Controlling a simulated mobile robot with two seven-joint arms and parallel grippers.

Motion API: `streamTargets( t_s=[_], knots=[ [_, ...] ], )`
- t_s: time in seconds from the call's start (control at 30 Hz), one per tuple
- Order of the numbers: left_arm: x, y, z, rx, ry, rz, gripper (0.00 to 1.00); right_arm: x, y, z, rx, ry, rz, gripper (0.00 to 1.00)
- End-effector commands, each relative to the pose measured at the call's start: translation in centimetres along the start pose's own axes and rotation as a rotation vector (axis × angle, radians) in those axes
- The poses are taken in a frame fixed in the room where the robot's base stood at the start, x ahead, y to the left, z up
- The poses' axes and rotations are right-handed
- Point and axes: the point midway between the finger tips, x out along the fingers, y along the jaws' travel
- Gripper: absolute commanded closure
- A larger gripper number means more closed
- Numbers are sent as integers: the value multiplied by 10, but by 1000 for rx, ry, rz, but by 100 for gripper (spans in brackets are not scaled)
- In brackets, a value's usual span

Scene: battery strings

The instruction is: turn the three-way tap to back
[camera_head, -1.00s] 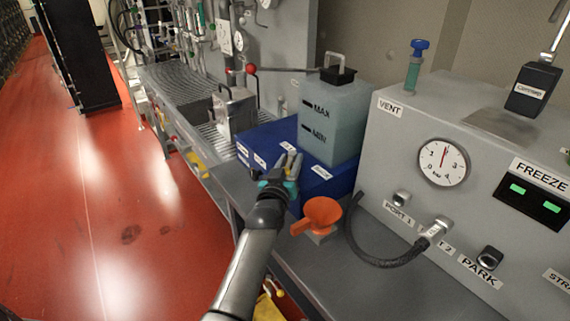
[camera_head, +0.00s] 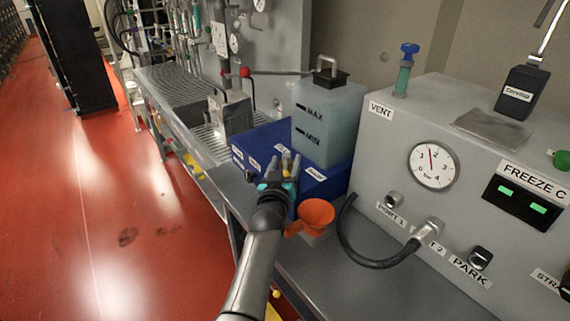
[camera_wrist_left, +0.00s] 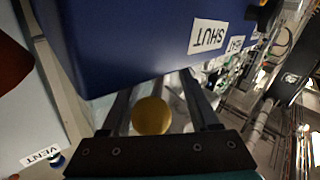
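A blue box (camera_head: 272,140) with several small white labels stands on the grey bench; I cannot read them in the head view. My left gripper (camera_head: 286,166) is at the box's front side, fingers pointing away from me. In the left wrist view the fingers (camera_wrist_left: 160,95) are apart, with the blue box (camera_wrist_left: 130,40) close beyond them and labels reading SHUT on it. A round yellow knob (camera_wrist_left: 151,115) shows between the fingers; I cannot tell whether it is touched or belongs to the three-way tap. I cannot clearly identify the tap's handle or its position. My right gripper is out of view.
An orange funnel (camera_head: 317,213) stands just right of my left gripper. A translucent tank (camera_head: 327,125) stands on the blue box. A grey panel with a dial (camera_head: 434,166) and a black hose (camera_head: 372,262) fills the right. Red floor (camera_head: 120,200) is free at left.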

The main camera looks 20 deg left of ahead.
Motion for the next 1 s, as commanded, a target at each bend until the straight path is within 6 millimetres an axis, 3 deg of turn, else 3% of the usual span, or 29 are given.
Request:
streamTargets(
  t_s=[0.47, 1.0],
  knots=[
    [-9, -1, 1, 2, -5, -2, 32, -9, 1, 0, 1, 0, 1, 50],
    [-89, 0, -2, 2, -7, -2, 32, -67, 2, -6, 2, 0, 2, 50]
  ],
)
